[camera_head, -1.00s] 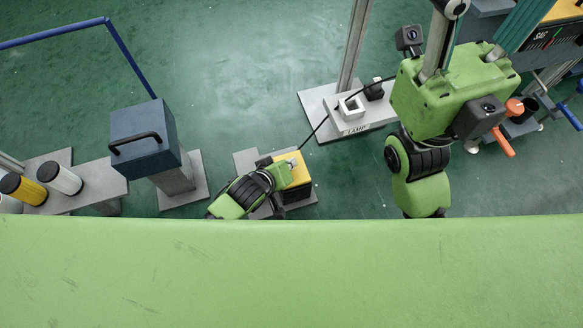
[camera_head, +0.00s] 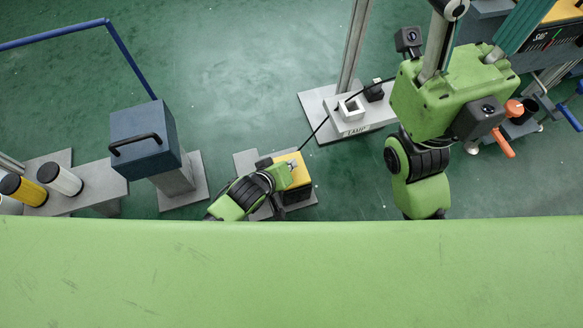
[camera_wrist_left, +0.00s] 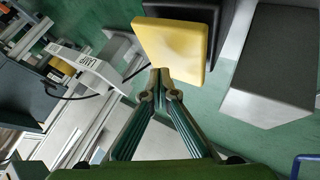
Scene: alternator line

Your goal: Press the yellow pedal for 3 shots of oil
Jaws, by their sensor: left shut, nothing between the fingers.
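The yellow pedal (camera_head: 299,172) sits on a dark block on a grey floor plate, just beyond the green edge in the head view. In the left wrist view the yellow pedal (camera_wrist_left: 173,45) is a flat tilted pad in the upper middle. My left gripper (camera_wrist_left: 160,75) is shut and empty, its tips at the pedal's lower edge; I cannot tell whether they touch. In the head view my left gripper (camera_head: 291,164) is small and partly over the pedal.
A blue-grey box with a black handle (camera_head: 145,140) stands left of the pedal. Yellow and white cylinders (camera_head: 60,180) lie farther left. A lamp stand (camera_head: 355,127) with a cable is behind the pedal. A machine with a small display (camera_head: 553,38) is at upper right. Green floor lies between.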

